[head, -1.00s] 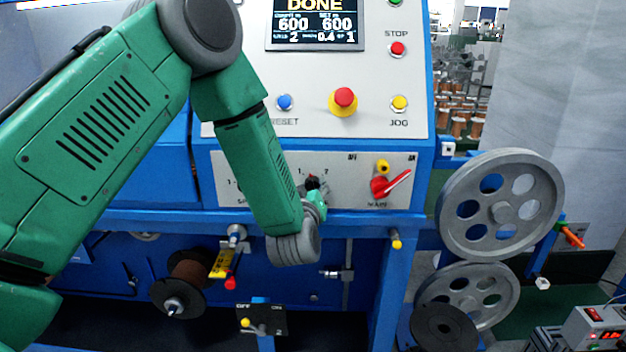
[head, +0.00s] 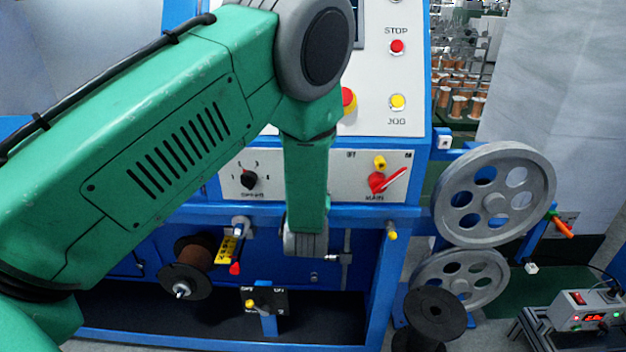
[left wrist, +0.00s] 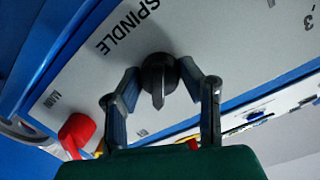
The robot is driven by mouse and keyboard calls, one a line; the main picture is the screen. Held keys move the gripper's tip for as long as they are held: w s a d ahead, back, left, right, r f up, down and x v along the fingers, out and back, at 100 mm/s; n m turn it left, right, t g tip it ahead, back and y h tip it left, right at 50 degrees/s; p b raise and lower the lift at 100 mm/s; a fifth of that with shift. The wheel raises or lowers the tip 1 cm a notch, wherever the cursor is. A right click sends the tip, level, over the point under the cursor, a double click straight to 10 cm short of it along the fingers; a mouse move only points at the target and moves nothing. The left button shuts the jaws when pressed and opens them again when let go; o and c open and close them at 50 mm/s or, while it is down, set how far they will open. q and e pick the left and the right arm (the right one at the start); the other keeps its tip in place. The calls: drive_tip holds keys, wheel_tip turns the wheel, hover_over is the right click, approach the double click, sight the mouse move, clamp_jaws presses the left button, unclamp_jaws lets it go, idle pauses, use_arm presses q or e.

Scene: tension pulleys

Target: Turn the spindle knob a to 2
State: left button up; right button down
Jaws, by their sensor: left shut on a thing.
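The spindle knob (left wrist: 158,76) is dark and round with a pointed grip, in the left wrist view. It sits on the light panel (left wrist: 95,75) beside the printed word SPINDLE. My left gripper (left wrist: 158,72) has one finger on each side of it and is shut on it. The knob's tip points toward the bottom of that view. The numeral 3 shows far to the upper right; the numeral 2 cannot be made out. In the head view my left forearm hides the gripper and this knob. My right gripper is not in view.
Another black knob (head: 249,180) sits left of my forearm. The red main switch (head: 378,182) is to its right; the red lever (left wrist: 77,131) also shows in the wrist view. Grey pulleys (head: 495,196) stand at right, and a wire spool (head: 187,268) is below.

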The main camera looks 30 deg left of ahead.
use_arm(q)
drive_tip(key=shift+s+d+f+m, duration=0.1)
drive_tip(key=shift+d+f+m, duration=0.1)
drive_tip(key=shift+m, duration=0.7)
drive_tip(key=o, duration=0.9)
drive_tip(key=shift+o, duration=1.2)
drive_tip(key=shift+r, duration=0.1)
drive_tip(key=v, duration=1.1)
drive_tip(key=shift+s+d, duration=0.3)
